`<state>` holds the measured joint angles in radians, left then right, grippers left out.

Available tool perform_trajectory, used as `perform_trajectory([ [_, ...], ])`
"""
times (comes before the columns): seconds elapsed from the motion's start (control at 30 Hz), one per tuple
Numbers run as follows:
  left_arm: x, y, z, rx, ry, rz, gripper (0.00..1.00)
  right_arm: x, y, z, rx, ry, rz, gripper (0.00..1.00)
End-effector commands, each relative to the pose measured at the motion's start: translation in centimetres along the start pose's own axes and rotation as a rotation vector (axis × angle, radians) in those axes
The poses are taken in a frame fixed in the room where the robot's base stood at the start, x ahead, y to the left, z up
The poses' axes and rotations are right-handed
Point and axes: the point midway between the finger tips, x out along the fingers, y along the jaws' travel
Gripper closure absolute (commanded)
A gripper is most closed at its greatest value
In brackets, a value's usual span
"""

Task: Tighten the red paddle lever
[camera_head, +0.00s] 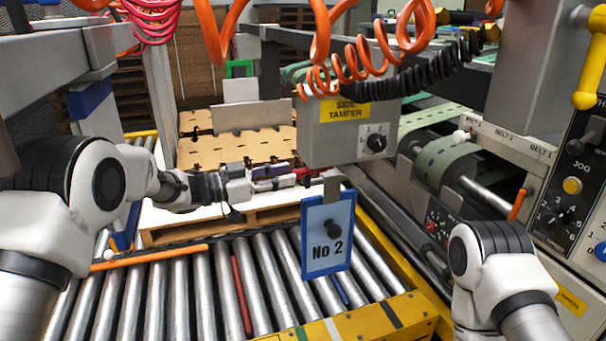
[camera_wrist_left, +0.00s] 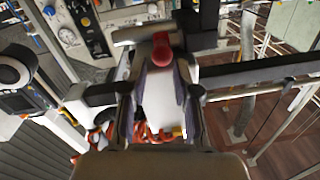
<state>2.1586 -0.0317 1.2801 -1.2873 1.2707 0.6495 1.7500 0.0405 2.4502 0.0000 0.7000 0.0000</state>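A red rounded knob, likely the end of the red paddle lever (camera_wrist_left: 162,46), shows in the left wrist view just beyond my left fingertips. In the head view the lever is hard to make out, with only a small reddish patch by the fingertips. My left gripper (camera_head: 292,177) reaches in from the left, beside and below the grey SIDE TAMPER box (camera_head: 335,140). In the left wrist view its two fingers (camera_wrist_left: 165,75) stand apart, with a pale surface showing between them. Whether they touch the lever cannot be told. My right gripper is outside the head view; only its arm shows.
A blue-framed No 2 sign (camera_head: 327,240) hangs below the box, close to my left gripper. Orange coiled hoses (camera_head: 375,62) hang above. A roller conveyor (camera_head: 200,285) lies below, and stacked brown blanks (camera_head: 230,150) stand behind. A control panel (camera_head: 580,170) is at right.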

Motion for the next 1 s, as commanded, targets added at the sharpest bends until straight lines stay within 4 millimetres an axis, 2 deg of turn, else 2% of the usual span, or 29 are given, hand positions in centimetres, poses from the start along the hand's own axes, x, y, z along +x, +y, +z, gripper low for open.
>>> perform_trajectory([
  [0.13, 3.1, 0.1, 0.2, 0.001, -0.001, 0.003, 0.70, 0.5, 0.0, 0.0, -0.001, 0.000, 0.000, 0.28],
  [0.3, 5.3, 0.0, 0.2, -0.001, -0.001, -0.001, 0.70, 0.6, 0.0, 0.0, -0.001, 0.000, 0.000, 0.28],
  [0.57, 5.6, 0.0, 0.1, -0.003, -0.001, -0.002, 0.70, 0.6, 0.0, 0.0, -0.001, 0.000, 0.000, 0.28],
  [0.67, 5.6, 0.0, 0.1, -0.003, -0.001, -0.002, 1.00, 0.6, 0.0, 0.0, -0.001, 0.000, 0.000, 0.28],
  [1.0, 5.6, 0.0, 0.3, -0.004, 0.010, -0.004, 1.00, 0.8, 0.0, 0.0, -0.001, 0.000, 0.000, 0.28],
])
